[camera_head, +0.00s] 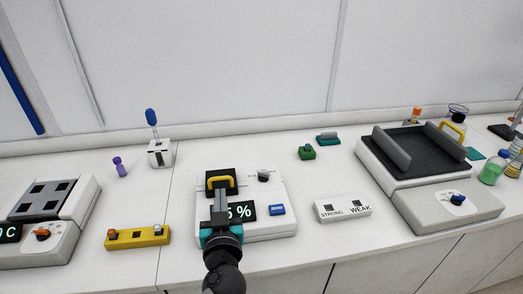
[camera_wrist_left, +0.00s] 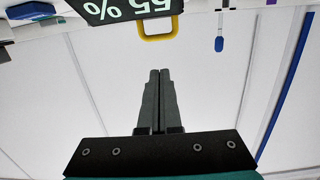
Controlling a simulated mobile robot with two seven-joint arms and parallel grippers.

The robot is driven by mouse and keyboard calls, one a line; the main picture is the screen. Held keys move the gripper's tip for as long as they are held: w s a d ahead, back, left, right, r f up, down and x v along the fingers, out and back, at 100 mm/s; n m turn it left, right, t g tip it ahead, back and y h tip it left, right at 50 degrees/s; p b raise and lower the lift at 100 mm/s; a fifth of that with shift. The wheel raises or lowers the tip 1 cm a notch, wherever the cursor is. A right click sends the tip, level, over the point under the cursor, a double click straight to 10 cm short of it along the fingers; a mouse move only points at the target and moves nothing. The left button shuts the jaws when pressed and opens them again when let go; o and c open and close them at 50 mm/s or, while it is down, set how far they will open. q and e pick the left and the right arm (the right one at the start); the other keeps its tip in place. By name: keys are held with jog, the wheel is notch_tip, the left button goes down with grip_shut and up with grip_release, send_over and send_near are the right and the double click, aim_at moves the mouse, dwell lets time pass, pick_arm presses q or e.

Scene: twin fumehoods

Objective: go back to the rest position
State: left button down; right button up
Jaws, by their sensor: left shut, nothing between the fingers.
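My left gripper (camera_head: 220,192) reaches in from the bottom of the head view, over the front of a white device (camera_head: 280,222) with a percent display (camera_head: 242,211). Its fingers are together with nothing between them, also in the left wrist view (camera_wrist_left: 159,72). The fingertips appear just in front of the yellow handle (camera_head: 221,181) on the device's black block; I cannot tell the exact gap in the head view. In the left wrist view the yellow handle (camera_wrist_left: 158,37) is apart from the fingertips. My right gripper is not in view.
A yellow rack (camera_head: 137,237) and a heating block device (camera_head: 45,215) are left. A white STRONG/WEAK holder (camera_head: 342,210) and a large shaker (camera_head: 430,180) are right. A white stand (camera_head: 160,153) holds a blue-topped tool (camera_head: 151,117). Flasks (camera_head: 491,172) stand far right.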

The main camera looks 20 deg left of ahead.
pick_arm(q)
jog(key=s+f+g+h, duration=0.1)
jog(key=s+f+g, duration=0.1)
jog(key=s, duration=0.1)
jog(key=s+f+m+g+h, duration=0.1)
jog(key=s+f+g, duration=0.1)
jog(key=s+f, duration=0.1)
jog(key=s+f+g+h, duration=0.1)
jog(key=s+f+g, duration=0.1)
jog(key=s, duration=0.1)
jog(key=shift+d+f, duration=0.2)
jog(key=s+d+f+m+g+h, duration=0.3)
jog(key=s+d+m+g+h, duration=0.3)
jog(key=s+d, duration=0.45)
notch_tip(320, 180, down, 25)
jog(key=s+a+m+b, duration=0.1)
jog(key=s+b, duration=0.2)
jog(key=b, duration=0.1)
jog(key=s+a+f+b, duration=0.1)
jog(key=s+f+b, duration=0.1)
jog(key=s+f, duration=0.5)
jog(key=s+a+f+g+b, duration=0.1)
jog(key=s+f+b, duration=0.1)
jog(key=s+f, duration=0.6)
notch_tip(320, 180, down, 4)
jog(key=shift+s+a+f+g, duration=0.15)
jog(key=shift+s+a+g, duration=0.15)
jog(key=shift+a, duration=0.1)
